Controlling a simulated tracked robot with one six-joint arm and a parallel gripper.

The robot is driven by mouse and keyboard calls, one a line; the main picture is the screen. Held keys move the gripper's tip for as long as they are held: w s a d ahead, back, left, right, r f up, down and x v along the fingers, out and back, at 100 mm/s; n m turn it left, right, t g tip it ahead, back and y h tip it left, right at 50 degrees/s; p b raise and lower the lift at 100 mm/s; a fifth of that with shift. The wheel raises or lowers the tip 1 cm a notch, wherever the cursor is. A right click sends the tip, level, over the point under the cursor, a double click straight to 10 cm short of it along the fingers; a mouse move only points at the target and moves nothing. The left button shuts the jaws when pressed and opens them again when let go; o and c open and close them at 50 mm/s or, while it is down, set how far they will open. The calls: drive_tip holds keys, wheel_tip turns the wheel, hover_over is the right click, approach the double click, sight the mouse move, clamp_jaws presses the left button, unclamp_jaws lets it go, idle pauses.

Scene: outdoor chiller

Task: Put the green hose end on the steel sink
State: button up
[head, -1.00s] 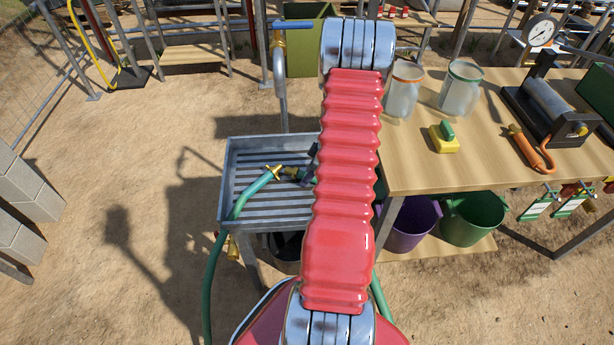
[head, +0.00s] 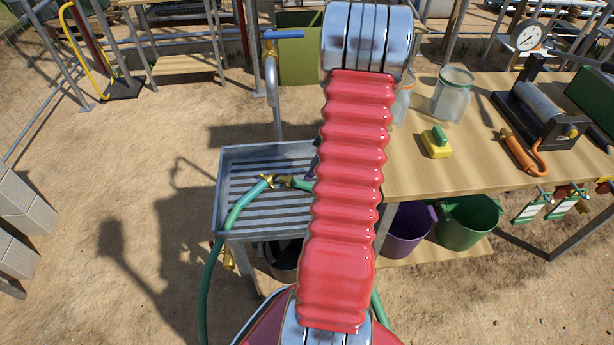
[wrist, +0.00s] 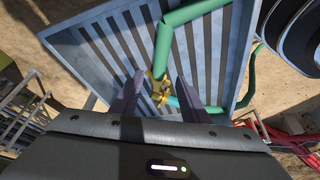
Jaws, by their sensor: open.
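The steel sink (head: 222,190) is a slatted grey tray left of my arm. It fills much of the wrist view (wrist: 88,55). A green hose (head: 240,208) comes over its left front edge and ends in a brass fitting (head: 267,180) over the slats. A second brass fitting (head: 284,180) with green hose lies close beside it. In the wrist view two green hose lengths meet at brass fittings (wrist: 158,82) between my fingers. My gripper (wrist: 160,78) is open above the sink. Whether the fittings touch the slats or fingers is unclear. My arm hides most of the gripper in the head view.
A blue-handled tap (head: 270,70) stands behind the sink. The wooden table (head: 450,170) to the right holds a yellow-green block (head: 436,146), glass jars (head: 452,95) and a roller device (head: 540,105). Purple (head: 408,230) and green (head: 468,220) buckets stand below. Sandy ground is free on the left.

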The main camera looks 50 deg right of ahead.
drive_tip(key=shift+v, duration=1.35)
drive_tip(key=s+a+r+m, duration=0.1)
drive_tip(key=a+r, duration=0.8)
drive_tip(key=a, duration=0.5)
drive_tip(key=s+a+r+m+h, duration=0.1)
drive_tip(key=a+r, duration=0.8)
drive_tip(key=a, duration=0.6)
drive_tip(key=s+a+r+m+t, duration=0.1)
drive_tip(key=a+r, duration=0.8)
drive_tip(key=a, duration=0.6)
